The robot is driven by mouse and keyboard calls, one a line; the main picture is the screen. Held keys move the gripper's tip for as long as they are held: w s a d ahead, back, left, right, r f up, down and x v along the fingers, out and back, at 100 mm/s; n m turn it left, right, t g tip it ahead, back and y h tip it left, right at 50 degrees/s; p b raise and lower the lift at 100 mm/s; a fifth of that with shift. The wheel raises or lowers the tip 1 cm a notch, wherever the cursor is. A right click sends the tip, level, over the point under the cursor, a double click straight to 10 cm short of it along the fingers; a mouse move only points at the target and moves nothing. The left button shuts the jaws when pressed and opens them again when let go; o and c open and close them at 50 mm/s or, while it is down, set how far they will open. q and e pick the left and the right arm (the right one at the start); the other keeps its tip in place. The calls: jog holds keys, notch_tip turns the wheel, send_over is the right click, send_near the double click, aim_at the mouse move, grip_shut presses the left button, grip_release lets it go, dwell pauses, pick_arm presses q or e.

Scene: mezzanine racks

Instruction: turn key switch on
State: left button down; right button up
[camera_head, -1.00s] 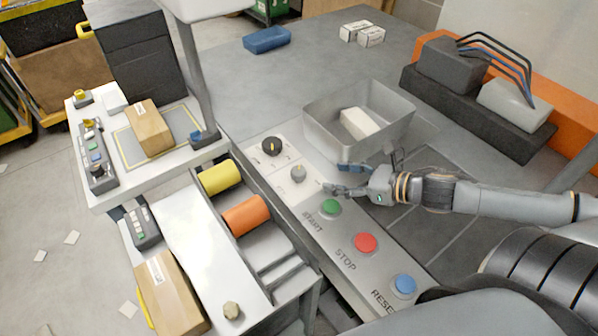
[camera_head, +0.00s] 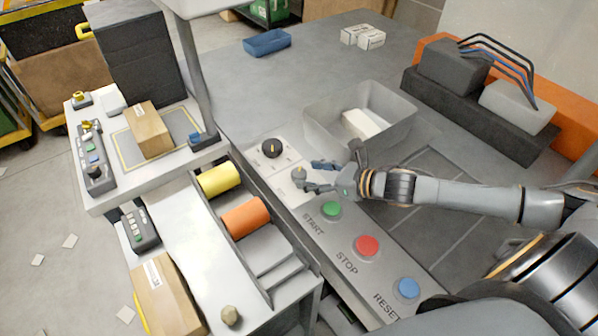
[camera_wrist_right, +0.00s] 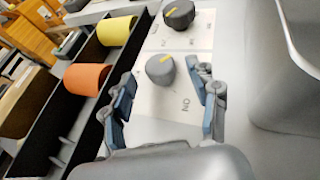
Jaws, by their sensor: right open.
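A grey rotary knob (camera_head: 298,173) with a yellow mark sits on the white plate of the control panel. In the right wrist view the grey knob (camera_wrist_right: 160,69) lies just ahead of and between the fingertips, with the letters "ON" printed beside it. A black knob (camera_head: 272,147) with a yellow mark sits just beyond; it also shows in the right wrist view (camera_wrist_right: 179,14). My right gripper (camera_head: 311,176) is open and empty, its fingertips close to the grey knob; whether they touch it I cannot tell. The wrist view shows both fingers apart (camera_wrist_right: 168,86). My left gripper is out of view.
Green (camera_head: 331,209), red (camera_head: 366,245) and blue (camera_head: 406,288) buttons line the panel nearer me. A grey bin (camera_head: 390,140) with a white box (camera_head: 364,124) inside stands close beside my right gripper. Yellow (camera_head: 221,179) and orange (camera_head: 243,216) rollers lie left of the panel.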

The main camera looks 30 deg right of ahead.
aim_at(302, 174)
jog(key=shift+p+x, duration=0.3)
jog(key=shift+x, duration=1.85)
jog(key=c, duration=1.2)
